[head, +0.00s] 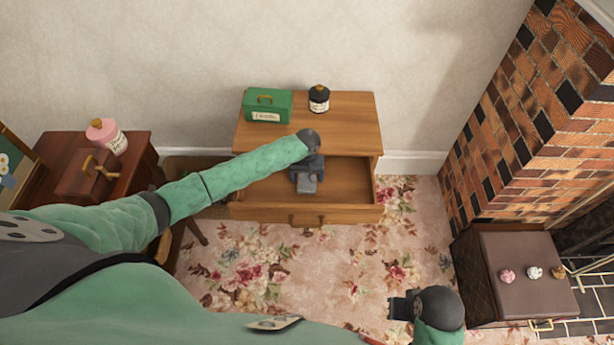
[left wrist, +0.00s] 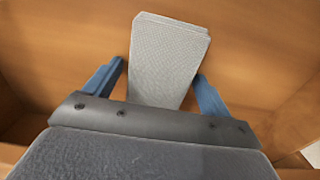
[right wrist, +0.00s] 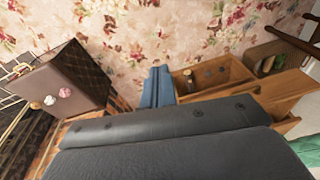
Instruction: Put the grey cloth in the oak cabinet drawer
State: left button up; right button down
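The oak cabinet (head: 355,115) stands against the wall with its top drawer (head: 350,197) pulled open. The grey cloth (head: 306,184), a folded pale grey textured piece, is inside the drawer space. In the left wrist view the cloth (left wrist: 168,60) shows between my left gripper's blue fingers, its near end hidden by the gripper body. My left gripper (head: 308,170) reaches over the drawer; its fingers (left wrist: 155,80) stand apart on either side of the cloth. My right gripper (head: 398,308) is low at the front right, away from the cabinet; its fingers (right wrist: 157,88) are together and empty.
A green box (head: 267,106) and a dark jar (head: 319,98) stand on the cabinet top. A side table (head: 140,143) with a pink bottle (head: 106,136) is at left. A brown chest (head: 525,275) with small figures and the brick fireplace (head: 530,110) are at right. Floral carpet lies between.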

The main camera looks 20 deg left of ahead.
pick_arm(q)
notch_tip(320, 180, up, 12)
jog(key=b, duration=0.1)
jog(key=shift+r, duration=0.15)
dwell(0.5)
dwell(0.4)
